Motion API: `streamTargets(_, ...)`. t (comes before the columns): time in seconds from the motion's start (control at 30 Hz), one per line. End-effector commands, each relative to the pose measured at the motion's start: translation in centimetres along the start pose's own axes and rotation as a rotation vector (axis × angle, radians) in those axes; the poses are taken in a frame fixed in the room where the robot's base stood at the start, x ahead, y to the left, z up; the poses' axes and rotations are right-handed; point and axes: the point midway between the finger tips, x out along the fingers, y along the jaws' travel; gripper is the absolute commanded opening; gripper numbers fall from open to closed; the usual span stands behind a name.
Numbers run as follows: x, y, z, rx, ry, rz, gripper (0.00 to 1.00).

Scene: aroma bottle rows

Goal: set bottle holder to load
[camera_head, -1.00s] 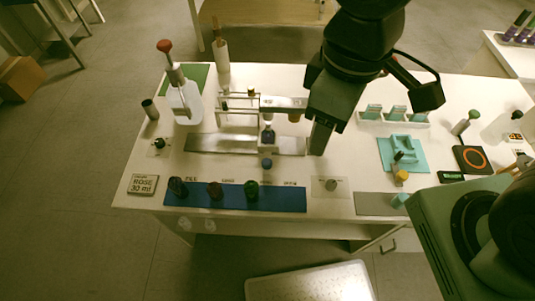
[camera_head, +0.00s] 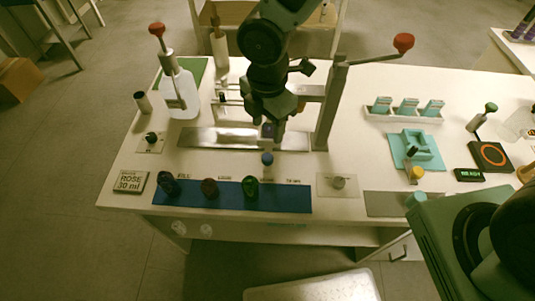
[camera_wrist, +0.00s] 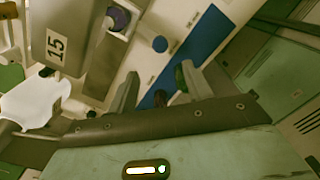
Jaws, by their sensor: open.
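The bottle holder seems to be the small carriage on the silvery rail plate (camera_head: 200,138), mostly hidden behind my gripper. A dark purple round part (camera_head: 268,130) shows there, and in the wrist view (camera_wrist: 120,18). A blue knob (camera_head: 267,159) stands just in front of the rail plate and also shows in the wrist view (camera_wrist: 160,44). Small labels that seem to read FILL and LOAD lie along the back of the blue strip (camera_head: 300,199).
A grey post (camera_head: 327,105) with a red-balled lever (camera_head: 403,42) stands right of my gripper. Several dark bottles, one being green (camera_head: 250,187), stand on the blue strip. A white pump bottle (camera_head: 182,95) stands at left. A teal tray (camera_head: 416,147) lies right.

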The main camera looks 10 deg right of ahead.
Motion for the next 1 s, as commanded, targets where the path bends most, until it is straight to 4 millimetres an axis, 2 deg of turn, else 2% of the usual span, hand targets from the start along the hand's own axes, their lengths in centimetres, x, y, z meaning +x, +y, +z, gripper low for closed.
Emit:
streamTargets(0.03, 1.3, -0.1, -0.1, -0.002, 0.0, -0.005, 0.5)
streamTargets(0.3, 6.9, -0.1, -0.1, -0.001, 0.0, -0.004, 0.5)
streamTargets(0.5, 10.0, -0.1, -0.1, 0.001, 0.0, -0.003, 0.5)
streamTargets(0.7, 11.4, 0.0, 0.0, 0.002, -0.001, 0.0, 0.5)
streamTargets(1.0, 11.6, 0.0, 0.0, 0.002, 0.0, 0.001, 0.5)
